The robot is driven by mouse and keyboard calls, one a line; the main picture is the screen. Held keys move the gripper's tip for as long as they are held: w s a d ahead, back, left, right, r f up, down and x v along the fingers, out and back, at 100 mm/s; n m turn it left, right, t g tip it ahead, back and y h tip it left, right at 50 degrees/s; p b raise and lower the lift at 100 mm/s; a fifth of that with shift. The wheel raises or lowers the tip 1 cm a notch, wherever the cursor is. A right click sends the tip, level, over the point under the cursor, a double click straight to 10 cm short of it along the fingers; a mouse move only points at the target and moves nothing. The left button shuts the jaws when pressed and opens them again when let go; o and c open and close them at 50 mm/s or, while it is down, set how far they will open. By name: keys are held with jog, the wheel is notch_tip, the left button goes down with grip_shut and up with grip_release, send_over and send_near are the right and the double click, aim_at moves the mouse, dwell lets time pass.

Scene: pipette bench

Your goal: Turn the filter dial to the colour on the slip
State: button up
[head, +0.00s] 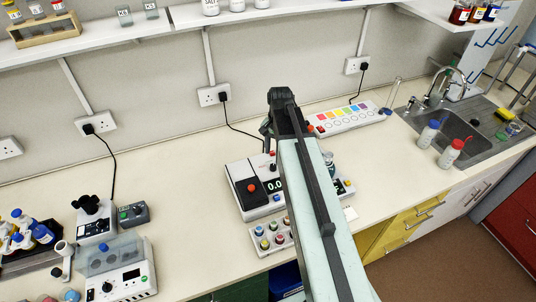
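My gripper (268,128) is at the far end of my raised arm, above the back of the bench. It is small and mostly hidden by the arm, so its fingers cannot be made out. A white instrument with a black panel (252,187) stands below it, with a red button, a display and a dark knob (272,168). Behind it to the right, a long white panel (345,117) carries a row of coloured squares. I cannot tell which part is the filter dial.
A rack of coloured-top items (268,238) sits in front of the instrument. A microscope-like device (95,218) and a clear-lidded machine (118,270) stand at left. Two bottles (441,140) stand by the sink (470,135) at right. Bench between left devices and instrument is clear.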

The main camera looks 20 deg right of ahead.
aim_at(273, 165)
jog(key=shift+a, duration=0.15)
jog(key=shift+f+b, duration=0.4)
jog(key=shift+b, duration=0.05)
notch_tip(273, 165, down, 7)
jog(key=b, duration=0.7)
jog(key=shift+w+a, duration=0.1)
jog(key=shift+w, duration=0.05)
grip_shut()
jog(key=shift+a, duration=0.1)
